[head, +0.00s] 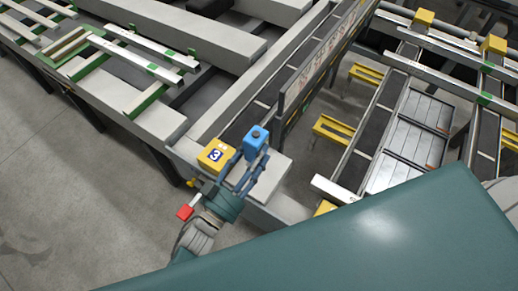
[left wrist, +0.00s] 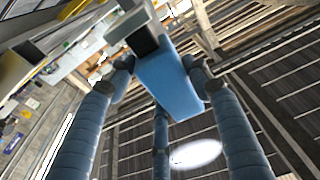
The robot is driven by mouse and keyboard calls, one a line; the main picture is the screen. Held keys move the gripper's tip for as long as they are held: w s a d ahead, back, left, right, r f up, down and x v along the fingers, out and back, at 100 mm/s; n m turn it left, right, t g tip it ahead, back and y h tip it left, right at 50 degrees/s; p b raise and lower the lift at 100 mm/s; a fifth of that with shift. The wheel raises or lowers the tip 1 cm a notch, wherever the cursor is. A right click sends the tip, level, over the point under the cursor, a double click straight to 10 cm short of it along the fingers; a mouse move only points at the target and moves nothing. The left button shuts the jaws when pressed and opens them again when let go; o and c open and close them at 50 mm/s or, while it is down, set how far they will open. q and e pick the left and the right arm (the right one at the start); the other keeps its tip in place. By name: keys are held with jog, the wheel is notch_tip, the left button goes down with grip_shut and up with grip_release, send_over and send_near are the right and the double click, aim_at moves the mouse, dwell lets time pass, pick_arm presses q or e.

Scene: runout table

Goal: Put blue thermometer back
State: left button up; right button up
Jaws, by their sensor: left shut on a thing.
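The blue thermometer (head: 256,143) is a small blue block with a dark round spot on top. My left gripper (head: 248,172) is shut on it, at the corner of the light grey runout table (head: 277,170). In the left wrist view the blue thermometer (left wrist: 168,82) sits between the blue-grey fingers of my left gripper (left wrist: 165,90). A grey part with a dark face shows just beyond it there. I cannot tell whether the thermometer touches the table. My right gripper is not in view.
A yellow box marked 3 (head: 214,155) stands close left of the gripper. A long upright rail (head: 318,65) runs behind the thermometer. Yellow supports (head: 334,130) and rollers lie right; open floor (head: 80,200) lies left.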

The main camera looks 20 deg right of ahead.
pick_arm(q)
jog(key=shift+s+a+f+b, duration=0.15)
jog(key=shift+f+b, duration=0.2)
jog(key=shift+f, duration=0.15)
jog(key=f+b, duration=0.3)
jog(key=f, duration=0.1)
jog(key=shift+d+b, duration=0.2)
jog(key=shift+b, duration=0.1)
jog(key=shift+a+f+b, duration=0.1)
jog(key=shift+f+b, duration=0.35)
jog(key=shift+b, duration=0.1)
jog(key=shift+f+b, duration=0.4)
jog(key=shift+f, duration=0.15)
jog(key=o, duration=1.6)
jog(key=shift+o, duration=0.2)
jog(key=shift+f, duration=0.1)
jog(key=v, duration=1.1)
jog(key=shift+s+a, duration=0.2)
jog(key=shift+a, duration=0.15)
